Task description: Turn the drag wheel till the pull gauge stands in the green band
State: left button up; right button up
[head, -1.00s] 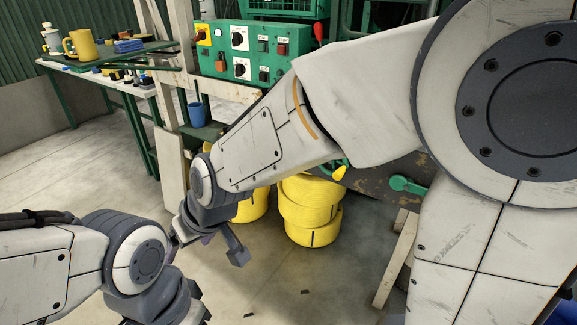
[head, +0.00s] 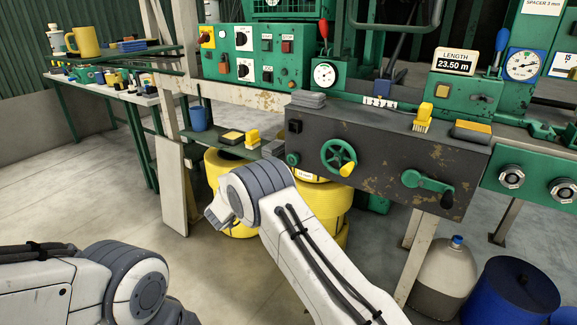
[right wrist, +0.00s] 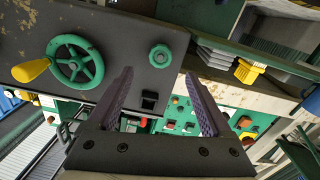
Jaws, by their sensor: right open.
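The green drag wheel (head: 338,156) with a yellow knob (head: 347,169) is on the dark panel. The wheel also shows at the left of the right wrist view (right wrist: 75,62). My right gripper (right wrist: 158,73) is open and empty, its fingers in front of the panel, to the side of the wheel and apart from it. In the head view my right wrist hides its fingers. A small round dial (head: 324,74) stands above the wheel and a larger dial (head: 522,64) at the right; I cannot tell which is the pull gauge or read its band. My left gripper is out of view.
A small green knob (head: 292,159) and a green crank (head: 427,187) flank the wheel. A yellow brush (head: 423,118) and grey pads (head: 308,99) lie on the panel's top. Yellow coils (head: 225,175) stand under the bench. The floor at left is clear.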

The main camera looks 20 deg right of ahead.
aim_at(292, 160)
jog(key=x, duration=0.8)
jog(key=shift+w+d, duration=0.1)
jog(key=shift+w, duration=0.05)
grip_shut()
